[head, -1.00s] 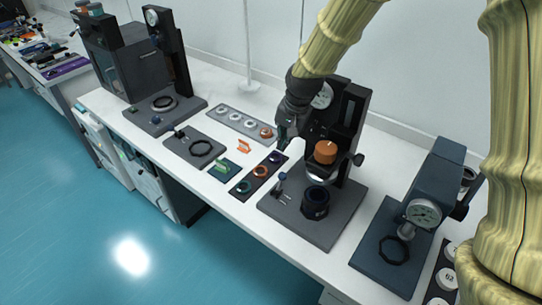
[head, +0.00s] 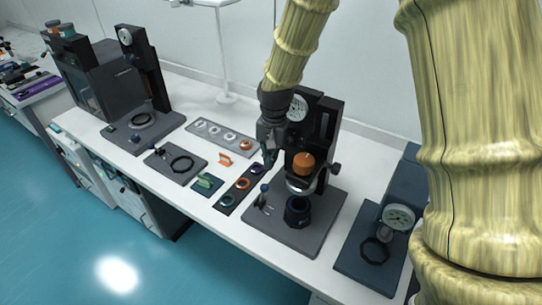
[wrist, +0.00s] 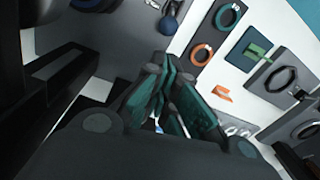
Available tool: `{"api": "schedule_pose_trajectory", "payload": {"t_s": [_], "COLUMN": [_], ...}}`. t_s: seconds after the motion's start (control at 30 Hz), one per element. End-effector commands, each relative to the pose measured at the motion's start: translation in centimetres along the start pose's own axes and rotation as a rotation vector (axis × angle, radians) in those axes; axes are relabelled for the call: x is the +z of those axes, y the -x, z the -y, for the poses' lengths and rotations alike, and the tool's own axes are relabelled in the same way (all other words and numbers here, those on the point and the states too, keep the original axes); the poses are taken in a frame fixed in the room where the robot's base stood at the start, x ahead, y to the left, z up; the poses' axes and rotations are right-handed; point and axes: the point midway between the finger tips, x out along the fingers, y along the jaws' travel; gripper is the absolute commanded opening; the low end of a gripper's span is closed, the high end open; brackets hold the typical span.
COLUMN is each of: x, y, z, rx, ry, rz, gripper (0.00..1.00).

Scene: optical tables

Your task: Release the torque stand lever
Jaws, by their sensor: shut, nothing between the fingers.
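A dark stand (head: 290,232) with a dial, an orange cap and a black ring-shaped cup on its base stands at the centre of the bench in the head view. A small lever with a blue ball knob (head: 264,188) rises from the left part of its base. The blue knob also shows at the top of the wrist view (wrist: 168,25). My gripper (head: 269,161) is just above and behind this knob, apart from it, left of the stand's column. Its teal fingers (wrist: 168,100) are shut and empty. I cannot tell whether the lever is engaged.
A mat with coloured rings (head: 228,201) lies left of the stand. Further left are a plate with a black ring and small lever (head: 178,172), and a tall dial stand (head: 142,60). A blue dial stand (head: 362,262) is at right.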

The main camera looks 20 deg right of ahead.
Motion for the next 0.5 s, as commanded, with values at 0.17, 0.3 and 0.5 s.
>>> {"api": "schedule_pose_trajectory", "payload": {"t_s": [0.17,0.3,0.5], "x": [0.0,0.0,0.0], "y": [-2.0,-3.6,-5.6], "z": [0.0,0.0,0.0], "rx": [0.001,0.001,0.0], "ry": [0.0,0.0,0.0], "rz": [0.001,0.001,0.001], "gripper": [0.0,0.0,0.0]}}
